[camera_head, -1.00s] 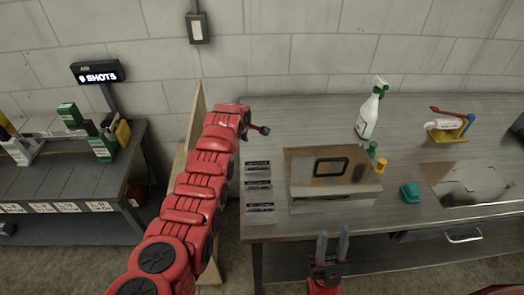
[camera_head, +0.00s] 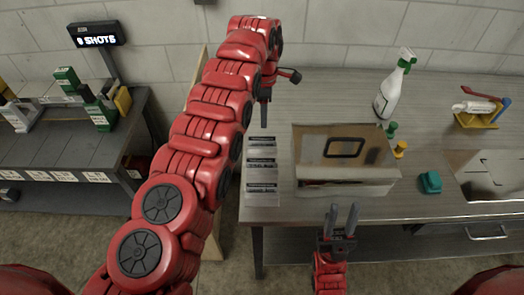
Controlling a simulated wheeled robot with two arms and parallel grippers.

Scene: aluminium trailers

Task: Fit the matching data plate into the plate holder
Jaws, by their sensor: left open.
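Three small data plates lie in a column on the left of the grey workbench: the far one (camera_head: 261,142), the middle one (camera_head: 261,164) and the near one (camera_head: 261,189). Their print is too small to read. A black rectangular frame, apparently the plate holder (camera_head: 329,147), is on top of a worn brown and grey metal box (camera_head: 345,189) to their right. My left gripper (camera_head: 264,122) points down near the far plate, open, its fingers seen nearly edge-on. My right gripper (camera_head: 342,210) is in front of the box near the bench edge, fingers apart and empty.
Behind and right of the box are a spray bottle (camera_head: 391,92), green and yellow small items (camera_head: 399,149), a teal block (camera_head: 430,182) and a coloured rack (camera_head: 482,111). A second dark bench (camera_head: 60,145) with boxes stands left.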

